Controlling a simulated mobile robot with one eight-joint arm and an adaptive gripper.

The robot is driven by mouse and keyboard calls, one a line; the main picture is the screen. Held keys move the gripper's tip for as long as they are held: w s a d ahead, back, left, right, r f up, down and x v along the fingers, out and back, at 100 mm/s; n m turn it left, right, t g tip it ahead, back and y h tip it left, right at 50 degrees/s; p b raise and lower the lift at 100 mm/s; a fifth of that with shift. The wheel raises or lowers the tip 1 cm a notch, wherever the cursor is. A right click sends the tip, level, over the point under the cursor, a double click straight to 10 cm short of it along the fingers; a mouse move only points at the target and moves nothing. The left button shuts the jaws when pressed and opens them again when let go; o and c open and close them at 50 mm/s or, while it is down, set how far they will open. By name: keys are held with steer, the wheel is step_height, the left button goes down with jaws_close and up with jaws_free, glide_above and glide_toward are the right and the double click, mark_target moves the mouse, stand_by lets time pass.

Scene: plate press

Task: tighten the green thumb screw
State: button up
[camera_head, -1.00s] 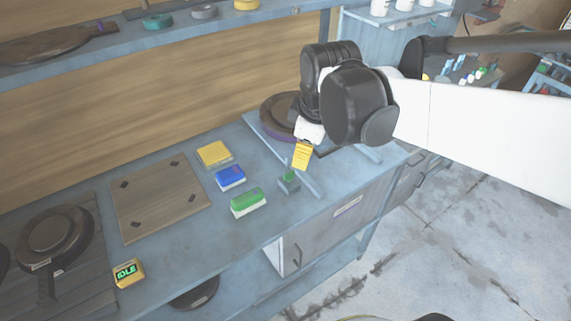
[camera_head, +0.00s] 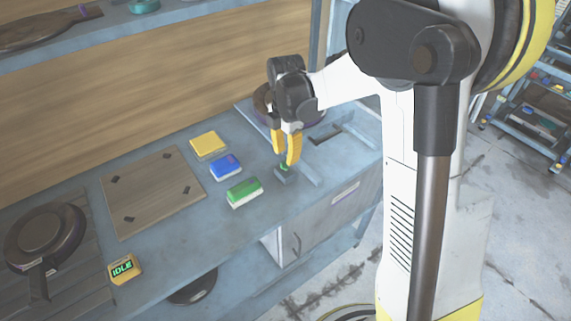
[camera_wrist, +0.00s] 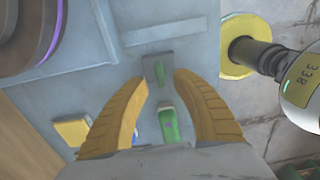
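The green thumb screw (camera_head: 284,167) sits on a small grey block (camera_head: 286,178) near the front edge of the bench. In the wrist view my gripper (camera_wrist: 160,80) is open and nothing is held between the fingers. Whether a finger touches the screw cannot be told.
Green (camera_head: 244,192), blue (camera_head: 226,168) and yellow (camera_head: 208,145) blocks lie left of the screw. A wooden board (camera_head: 150,195), a dark pan (camera_head: 42,238) and a yellow box reading IDLE (camera_head: 124,269) are further left. A dark round plate stands behind my gripper.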

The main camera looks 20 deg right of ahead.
mark_target(286, 164)
step_height(286, 164, down, 3)
steer(key=shift+f+b, duration=0.2)
steer(key=shift+b, duration=0.25)
steer(key=shift+c, duration=0.5)
jaws_close()
